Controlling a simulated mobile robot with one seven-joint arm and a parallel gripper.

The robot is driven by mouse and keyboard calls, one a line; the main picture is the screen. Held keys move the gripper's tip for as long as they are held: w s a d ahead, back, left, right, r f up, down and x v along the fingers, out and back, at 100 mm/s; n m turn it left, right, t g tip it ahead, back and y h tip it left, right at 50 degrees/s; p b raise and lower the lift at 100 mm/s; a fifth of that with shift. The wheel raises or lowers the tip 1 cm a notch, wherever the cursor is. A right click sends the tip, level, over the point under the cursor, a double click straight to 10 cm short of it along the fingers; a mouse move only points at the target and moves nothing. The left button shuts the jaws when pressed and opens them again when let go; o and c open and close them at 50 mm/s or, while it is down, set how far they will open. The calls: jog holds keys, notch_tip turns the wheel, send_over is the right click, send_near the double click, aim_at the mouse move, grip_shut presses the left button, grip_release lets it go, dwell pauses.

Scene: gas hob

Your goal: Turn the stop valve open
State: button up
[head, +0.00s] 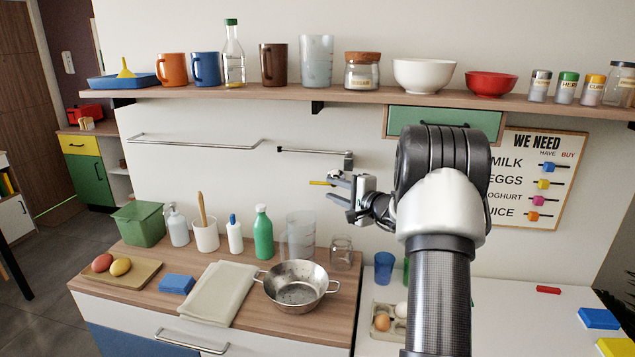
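The stop valve shows as a small yellow lever (320,183) pointing left, just below the end of a thin grey pipe (310,150) on the white wall. The valve body is hidden behind my gripper. My gripper (334,186) is in front of the wall, right by the lever. Its two fingers point left and are spread apart, one above the other. The lever's free end sticks out to the left, level with the gap between the fingers. I cannot tell whether the fingers touch it.
Above is a wooden shelf (210,93) with mugs, bowls and jars, and a green drawer (445,122) under it. A metal rail (195,143) is left of the pipe.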

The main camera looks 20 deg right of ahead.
aim_at(320, 184)
jog(key=p+x, duration=0.1)
jog(key=x, duration=0.7)
jog(key=shift+w, duration=0.35)
grip_shut()
